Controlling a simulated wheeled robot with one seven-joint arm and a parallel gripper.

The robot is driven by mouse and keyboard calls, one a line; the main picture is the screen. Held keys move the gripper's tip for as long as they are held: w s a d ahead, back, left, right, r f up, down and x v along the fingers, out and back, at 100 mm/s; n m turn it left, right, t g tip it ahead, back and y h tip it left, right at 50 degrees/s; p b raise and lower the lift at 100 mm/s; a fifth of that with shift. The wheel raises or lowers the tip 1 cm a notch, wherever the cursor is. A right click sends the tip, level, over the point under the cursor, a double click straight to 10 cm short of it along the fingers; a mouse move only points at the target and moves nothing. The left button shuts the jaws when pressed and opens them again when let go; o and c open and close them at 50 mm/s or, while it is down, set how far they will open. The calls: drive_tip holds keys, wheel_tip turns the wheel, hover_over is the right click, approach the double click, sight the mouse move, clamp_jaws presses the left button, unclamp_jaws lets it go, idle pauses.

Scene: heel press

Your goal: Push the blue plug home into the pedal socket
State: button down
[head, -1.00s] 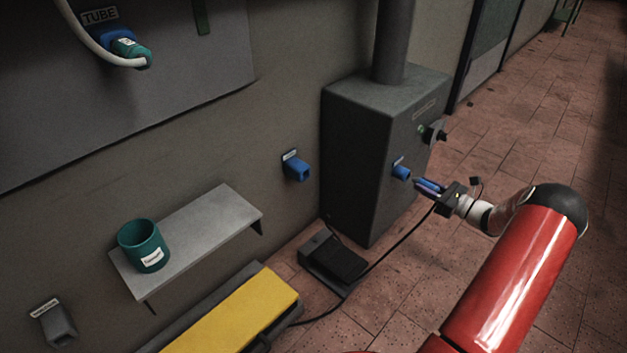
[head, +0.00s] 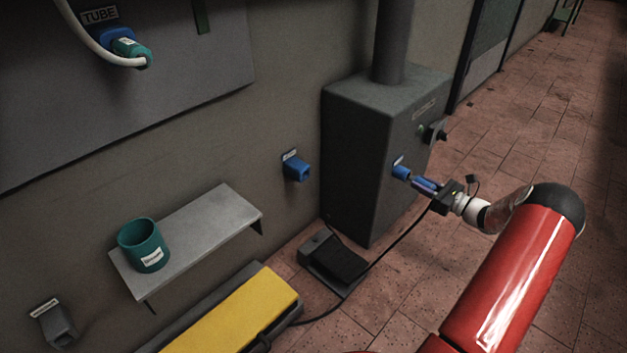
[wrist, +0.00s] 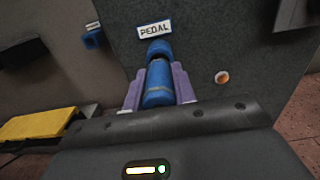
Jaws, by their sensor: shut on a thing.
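The blue plug (head: 425,184) is held between the purple fingers of my gripper (head: 434,187) in front of the grey cabinet. In the wrist view my gripper (wrist: 158,90) is shut on the plug (wrist: 158,84), which points away toward the blue pedal socket (wrist: 158,48) below a "PEDAL" label. In the head view the pedal socket (head: 401,172) sits on the cabinet face, and the plug's front end is right at its mouth. I cannot tell whether the tip is inside.
The grey cabinet (head: 355,150) stands against the wall; a dark knob (head: 436,131) sticks out to the right of the socket. Another blue socket (head: 297,167) is on the wall. A shelf (head: 205,222) carries a green cup (head: 144,245). The tiled floor at right is clear.

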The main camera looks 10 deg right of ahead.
drive_tip(key=shift+x, duration=1)
drive_tip(key=c, duration=1.1)
unclamp_jaws()
drive_tip(key=shift+o, duration=0.2)
